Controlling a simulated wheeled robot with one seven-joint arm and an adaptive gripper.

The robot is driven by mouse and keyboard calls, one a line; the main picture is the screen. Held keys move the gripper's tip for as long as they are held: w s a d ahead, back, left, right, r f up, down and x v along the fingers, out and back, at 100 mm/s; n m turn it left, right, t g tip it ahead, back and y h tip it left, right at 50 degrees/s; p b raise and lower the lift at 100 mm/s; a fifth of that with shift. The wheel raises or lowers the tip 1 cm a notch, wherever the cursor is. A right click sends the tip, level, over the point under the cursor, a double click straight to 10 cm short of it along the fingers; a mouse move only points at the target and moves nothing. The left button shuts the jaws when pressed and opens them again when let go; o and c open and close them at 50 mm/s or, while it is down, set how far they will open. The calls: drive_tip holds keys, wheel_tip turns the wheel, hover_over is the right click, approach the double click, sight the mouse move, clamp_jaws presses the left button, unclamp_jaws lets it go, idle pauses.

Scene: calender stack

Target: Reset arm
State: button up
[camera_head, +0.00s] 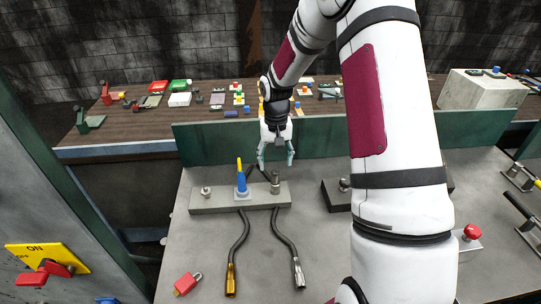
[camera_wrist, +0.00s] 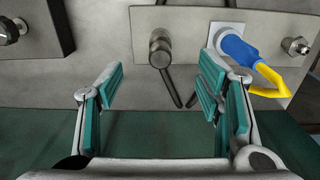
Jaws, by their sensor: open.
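My gripper (camera_head: 276,160) is open and empty. In the head view it hangs above the back part of the grey workbench, just behind a grey block (camera_head: 205,205). In the wrist view its teal-padded fingers (camera_wrist: 160,105) stand wide apart, with nothing between them. A metal post (camera_wrist: 160,48) on the block lies just beyond the fingertips. A blue and yellow piece (camera_wrist: 243,52) stands on the same block near the right finger in the wrist view; it also shows upright in the head view (camera_head: 241,182). My white arm hides part of the bench and a second, dark block.
Two cables, one gold-ended (camera_head: 231,278) and one silver-ended (camera_head: 298,272), lie in front of the block. A red padlock (camera_head: 187,284) lies at front left. A green panel (camera_head: 225,145) rises behind the bench. A wooden table (camera_head: 140,135) beyond holds many small parts.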

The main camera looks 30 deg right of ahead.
drive_tip(key=s+a+r+n+t, duration=0.1)
drive_tip(key=s+a+r, duration=0.15)
drive_tip(key=r, duration=0.45)
drive_tip(key=s+a+r+t+h, duration=0.1)
drive_tip(key=s+a+r, duration=0.1)
drive_tip(key=s+r, duration=0.35)
drive_tip(key=s+a+r+n, duration=0.1)
drive_tip(key=s+a+r, duration=0.15)
drive_tip(key=r, duration=0.55)
drive_tip(key=s+a+r+n+t, duration=0.1)
drive_tip(key=s+a+r, duration=0.2)
drive_tip(key=s, duration=0.5)
drive_tip(key=s+a+r+n+t+y, duration=0.1)
drive_tip(key=s+a+r+t, duration=0.1)
drive_tip(key=s, duration=0.6)
drive_tip(key=shift+s+a+r+n+t, duration=0.3)
drive_tip(key=shift+s+a+r, duration=0.1)
drive_tip(key=shift+a+r, duration=0.4)
